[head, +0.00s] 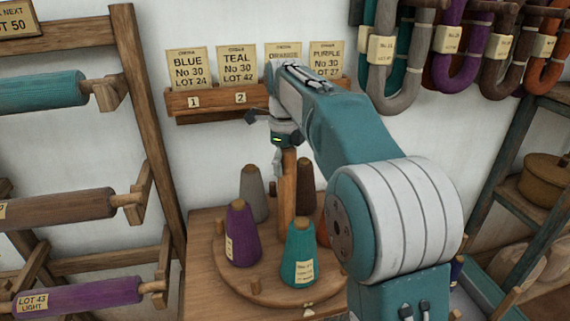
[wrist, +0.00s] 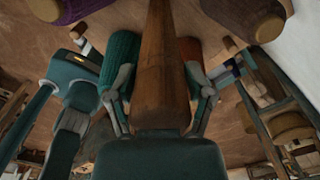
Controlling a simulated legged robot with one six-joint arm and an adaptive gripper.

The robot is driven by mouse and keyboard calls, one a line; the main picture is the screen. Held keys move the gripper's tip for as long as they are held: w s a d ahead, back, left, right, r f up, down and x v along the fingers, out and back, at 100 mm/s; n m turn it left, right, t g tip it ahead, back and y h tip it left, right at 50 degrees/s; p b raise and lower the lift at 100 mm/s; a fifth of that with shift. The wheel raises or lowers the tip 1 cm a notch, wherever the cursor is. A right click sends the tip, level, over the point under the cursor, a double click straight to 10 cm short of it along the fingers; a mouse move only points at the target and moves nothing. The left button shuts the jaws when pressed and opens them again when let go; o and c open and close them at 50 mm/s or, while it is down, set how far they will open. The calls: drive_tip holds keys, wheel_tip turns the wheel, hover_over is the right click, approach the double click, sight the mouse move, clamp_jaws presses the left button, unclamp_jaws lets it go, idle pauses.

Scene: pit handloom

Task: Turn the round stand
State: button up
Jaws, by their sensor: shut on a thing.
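The round stand (head: 262,280) is a wooden disc on a wooden table, with an upright post (head: 287,195) at its middle. My gripper (head: 283,158) is at the top of this post, shut on it. In the wrist view the fingers (wrist: 162,95) lie on both sides of the post (wrist: 162,50). Cones of yarn stand around it: purple (head: 241,240) at front left, teal (head: 299,250) at the front, grey (head: 254,195) at back left, brown (head: 305,196) behind and orange (head: 322,234) at right, partly hidden by my arm.
A wall rack (head: 205,102) with colour cards hangs behind. A wooden frame with yarn rolls (head: 70,206) stands left. Hanging hanks (head: 455,55) and shelves (head: 500,160) are at right. The wooden table (head: 203,245) has bare room left of the disc.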

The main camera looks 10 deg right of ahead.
drive_tip(key=o, duration=1.2)
drive_tip(key=shift+w+f, duration=0.1)
drive_tip(key=shift+f, duration=0.2)
drive_tip(key=shift+o, duration=0.2)
drive_tip(key=shift+a, duration=0.1)
drive_tip(key=shift+r, duration=0.2)
wheel_tip(320, 180, up, 11)
drive_tip(key=shift+w+f, duration=0.1)
drive_tip(key=shift+w, duration=0.05)
drive_tip(key=shift+r, duration=0.4)
